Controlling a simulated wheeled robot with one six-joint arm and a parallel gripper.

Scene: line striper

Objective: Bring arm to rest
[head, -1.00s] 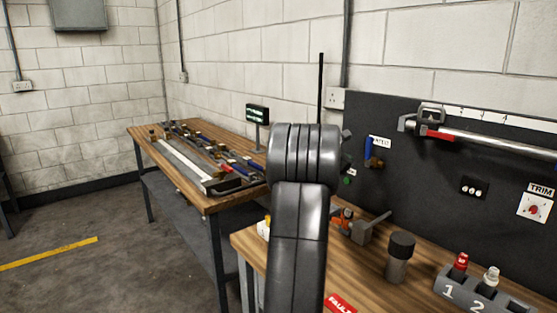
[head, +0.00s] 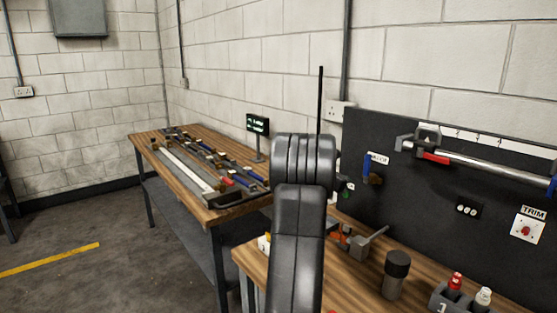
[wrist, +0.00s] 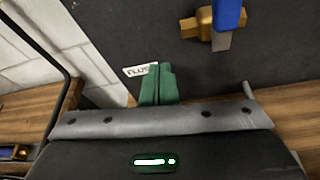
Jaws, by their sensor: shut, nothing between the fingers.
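My gripper (wrist: 158,85) shows in the wrist view, its two green fingertips together with nothing between them. It is in front of the dark panel (wrist: 110,30), below and left of a blue-handled brass valve (wrist: 205,22). I cannot tell the exact gap to the panel. In the head view my dark grey arm (head: 300,230) stands upright at the middle of the picture.
The near wooden bench (head: 345,290) carries a grey clamp-like fixture (head: 365,245), a dark-capped cylinder (head: 396,275) and a numbered holder (head: 440,298). A long bench (head: 150,140) with several tools stands further left. The floor (head: 100,285) at left is clear.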

